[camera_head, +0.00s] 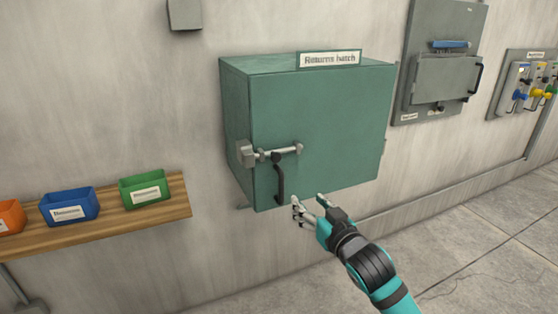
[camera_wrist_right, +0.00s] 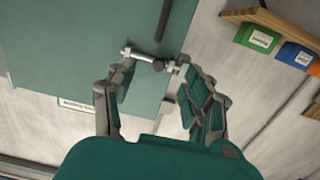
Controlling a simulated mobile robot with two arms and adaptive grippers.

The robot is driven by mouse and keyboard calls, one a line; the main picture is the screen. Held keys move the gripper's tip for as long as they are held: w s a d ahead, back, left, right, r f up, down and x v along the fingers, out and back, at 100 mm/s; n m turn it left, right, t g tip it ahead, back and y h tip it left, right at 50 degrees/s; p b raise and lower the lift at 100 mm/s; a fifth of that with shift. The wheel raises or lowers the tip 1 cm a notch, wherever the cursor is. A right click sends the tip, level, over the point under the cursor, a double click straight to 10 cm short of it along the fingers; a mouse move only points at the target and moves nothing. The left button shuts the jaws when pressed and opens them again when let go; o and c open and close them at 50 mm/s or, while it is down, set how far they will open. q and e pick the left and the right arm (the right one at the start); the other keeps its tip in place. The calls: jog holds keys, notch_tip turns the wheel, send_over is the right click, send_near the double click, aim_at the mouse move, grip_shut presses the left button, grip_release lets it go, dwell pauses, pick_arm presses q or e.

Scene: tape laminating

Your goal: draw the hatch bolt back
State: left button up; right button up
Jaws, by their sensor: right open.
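The green hatch box labelled "Returns hatch" (camera_head: 325,120) hangs on the wall with its door shut. Its silver bolt (camera_head: 278,152) lies across the door's left edge and reaches the grey catch block (camera_head: 245,153) there. A dark vertical handle (camera_head: 279,180) sits just below the bolt. My right gripper (camera_head: 309,199) is open and empty, below and right of the handle, near the box's lower edge. In the right wrist view, the bolt (camera_wrist_right: 143,58) shows beyond my open fingers (camera_wrist_right: 160,100), apart from them. My left gripper is not in view.
A wooden shelf (camera_head: 115,222) at the left holds an orange, a blue (camera_head: 70,206) and a green bin (camera_head: 146,187). A grey panel with a blue handle (camera_head: 440,75) and a board with coloured pieces (camera_head: 525,85) are on the wall at the right.

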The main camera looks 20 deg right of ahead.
notch_tip(320, 180, up, 4)
jog(key=s, duration=0.1)
jog(key=p, duration=0.3)
send_near(277, 158)
jog(key=shift+t, duration=0.4)
jog(key=w, duration=0.8)
jog(key=shift+w+f, duration=0.3)
jog(key=shift+w, duration=0.1)
jog(key=shift+d, duration=0.1)
grip_shut()
